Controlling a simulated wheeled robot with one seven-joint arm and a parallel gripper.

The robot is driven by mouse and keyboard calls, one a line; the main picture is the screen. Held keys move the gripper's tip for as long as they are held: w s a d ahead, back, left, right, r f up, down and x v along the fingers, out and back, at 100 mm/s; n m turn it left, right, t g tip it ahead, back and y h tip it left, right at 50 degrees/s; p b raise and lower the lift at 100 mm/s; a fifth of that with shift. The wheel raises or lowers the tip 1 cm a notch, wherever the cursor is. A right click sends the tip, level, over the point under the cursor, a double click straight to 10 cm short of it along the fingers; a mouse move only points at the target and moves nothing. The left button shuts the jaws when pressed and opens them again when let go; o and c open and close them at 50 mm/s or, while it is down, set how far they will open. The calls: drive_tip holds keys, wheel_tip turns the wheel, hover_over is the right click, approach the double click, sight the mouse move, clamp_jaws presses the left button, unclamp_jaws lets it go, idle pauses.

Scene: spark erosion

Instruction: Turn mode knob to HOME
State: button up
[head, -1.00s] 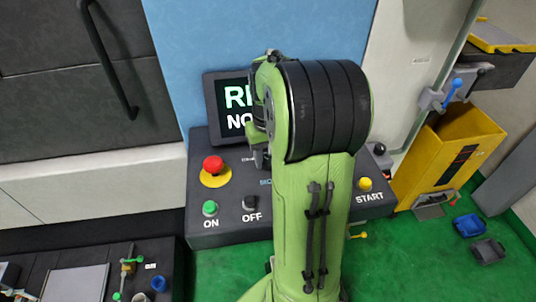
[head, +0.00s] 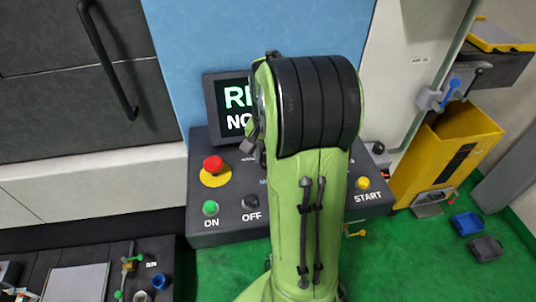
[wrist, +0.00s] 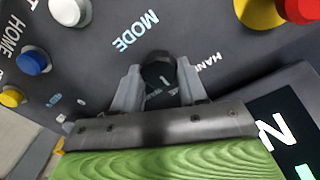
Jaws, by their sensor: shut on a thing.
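The knob's lower part and any pointer mark are partly hidden between the fingers. A white word HOME (wrist: 11,36) shows at the left edge, beside a blue button (wrist: 33,62). In the head view my green arm covers the middle of the control panel (head: 228,232) and hides the knob.
A red emergency stop (head: 213,165) on a yellow base, a green ON button (head: 210,208) and a black OFF button (head: 250,202) sit left of my arm. A yellow START button (head: 362,183) is to its right. A screen (head: 232,103) stands behind, partly covered.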

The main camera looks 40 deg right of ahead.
idle(0.4)
drive_tip(key=o, duration=1.1)
drive_tip(key=shift+c, duration=0.2)
wheel_tip(320, 180, up, 16)
drive_tip(key=p, duration=0.3)
drive_tip(key=shift+f, duration=0.15)
